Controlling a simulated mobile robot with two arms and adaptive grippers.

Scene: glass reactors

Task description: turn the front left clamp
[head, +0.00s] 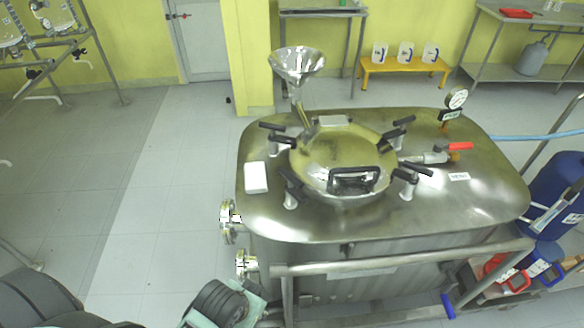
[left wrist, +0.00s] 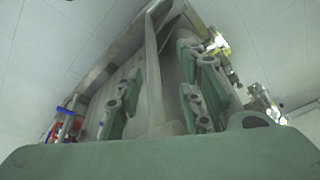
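The front left clamp (head: 290,192) has a black handle and a pale metal post. It stands at the near left edge of the round steel lid (head: 335,150) on the metal vessel (head: 460,200). My left gripper shows in the left wrist view (left wrist: 160,95), with its green-grey fingers apart and nothing between them. In the head view, part of my left arm's end is low at the bottom edge, below and left of the vessel top and apart from the clamp. The clamp cannot be made out in the left wrist view. My right gripper is in neither view.
Other clamps, including the back left one (head: 275,138) and front right one (head: 410,182), surround the lid. A funnel (head: 298,68) rises behind it. A white box (head: 256,177) lies left of it. A metal rail (head: 400,258) crosses the vessel's front.

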